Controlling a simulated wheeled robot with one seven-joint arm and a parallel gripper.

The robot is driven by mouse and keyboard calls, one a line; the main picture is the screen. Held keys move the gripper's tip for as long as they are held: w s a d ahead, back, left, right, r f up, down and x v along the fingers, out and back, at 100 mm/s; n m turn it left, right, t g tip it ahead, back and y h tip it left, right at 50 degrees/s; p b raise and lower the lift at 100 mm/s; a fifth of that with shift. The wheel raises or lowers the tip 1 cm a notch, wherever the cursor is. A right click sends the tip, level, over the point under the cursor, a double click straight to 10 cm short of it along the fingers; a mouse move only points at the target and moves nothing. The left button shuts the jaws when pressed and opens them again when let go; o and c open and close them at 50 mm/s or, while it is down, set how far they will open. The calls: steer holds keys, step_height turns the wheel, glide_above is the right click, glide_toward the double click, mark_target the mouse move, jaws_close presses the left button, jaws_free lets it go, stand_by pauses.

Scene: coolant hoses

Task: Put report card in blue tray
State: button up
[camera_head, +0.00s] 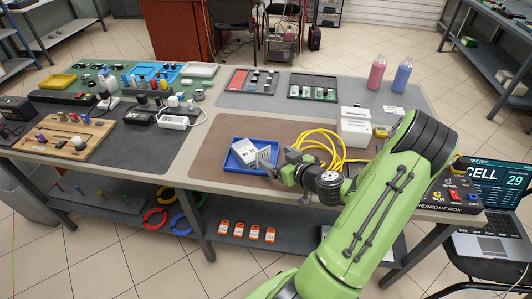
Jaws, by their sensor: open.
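The blue tray (232,164) lies on the brown mat near the front edge of the table. A white card-like piece with dark print (244,151) stands tilted inside the tray, and it looks like the report card, though its print is too small to read. A second pale, boxy piece (264,155) is beside it at the tray's right side; I cannot tell whether they are joined. My gripper (272,168) is open at the tray's right edge, close to these pieces. I cannot tell whether its fingers touch them.
A yellow hose coil (322,143) lies right behind my gripper. Pink (376,74) and blue (402,75) bottles are at the back right. A wooden board (65,138) and many small parts fill the left. Brown mat left of the tray is clear.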

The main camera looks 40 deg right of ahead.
steer(key=s+a+r+n+g+y, duration=0.1)
steer(key=a+r+n+g+y, duration=0.2)
steer(key=a, duration=0.7)
steer(key=a+r+n+g+y, duration=0.1)
steer(key=a+r+n+g, duration=0.2)
steer(key=a, duration=0.7)
steer(key=s+a+r+m+g+h, duration=0.1)
steer(key=s+a+r+m, duration=0.1)
steer(key=s, duration=0.5)
steer(key=s+a+r+m+g+h, duration=0.1)
steer(key=s+a+r+m, duration=0.1)
steer(key=s+a+r, duration=0.2)
steer(key=s+r, duration=0.3)
steer(key=shift+s+a+m+h, duration=0.2)
steer(key=shift+s+m+h, duration=0.1)
step_height(320, 180, up, 8)
steer(key=p, duration=0.7)
steer(key=shift+p, duration=0.35)
